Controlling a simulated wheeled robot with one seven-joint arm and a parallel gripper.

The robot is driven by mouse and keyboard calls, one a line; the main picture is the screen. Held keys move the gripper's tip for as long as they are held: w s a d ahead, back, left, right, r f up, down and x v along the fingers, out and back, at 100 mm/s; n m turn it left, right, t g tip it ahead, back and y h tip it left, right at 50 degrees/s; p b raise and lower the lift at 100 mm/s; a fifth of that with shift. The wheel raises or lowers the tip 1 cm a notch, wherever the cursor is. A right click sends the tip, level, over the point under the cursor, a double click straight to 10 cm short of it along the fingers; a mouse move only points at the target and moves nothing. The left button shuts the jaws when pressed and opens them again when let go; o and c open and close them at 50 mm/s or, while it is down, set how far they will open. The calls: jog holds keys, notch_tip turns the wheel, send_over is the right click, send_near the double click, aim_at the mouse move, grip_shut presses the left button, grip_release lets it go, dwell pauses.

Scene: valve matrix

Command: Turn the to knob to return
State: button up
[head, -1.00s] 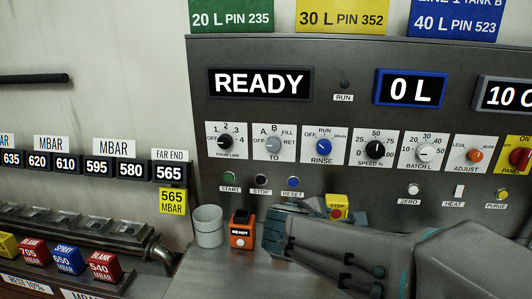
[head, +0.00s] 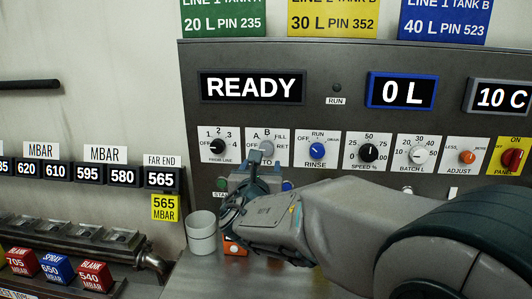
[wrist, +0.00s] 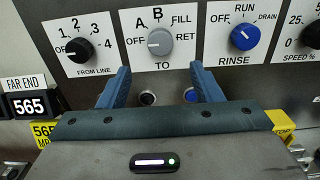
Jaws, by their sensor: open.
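The TO knob (head: 267,147) is a grey dial on the panel, marked OFF, A, B, FILL and RET. In the head view my gripper partly covers its lower part. In the wrist view the TO knob (wrist: 158,46) shows whole, above and between my fingertips; I cannot tell surely which mark its pointer meets. My gripper (wrist: 161,70) is open and empty, with its two blue fingers spread to either side just below the knob. It also shows in the head view (head: 262,168), in front of the panel below the TO plate, apart from the knob.
The FROM LINE knob (wrist: 78,50) is left of TO and the blue RINSE knob (wrist: 244,36) is right. Push buttons sit below, partly behind my fingers. A white cup (head: 201,233) and an orange box (head: 235,247) stand on the counter.

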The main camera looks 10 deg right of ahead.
aim_at(266, 151)
jog(key=p+x, duration=0.1)
jog(key=x, duration=0.8)
jog(key=shift+w+d, duration=0.1)
jog(key=shift+w, duration=0.05)
jog(key=shift+f, duration=0.1)
jog(key=c, duration=1)
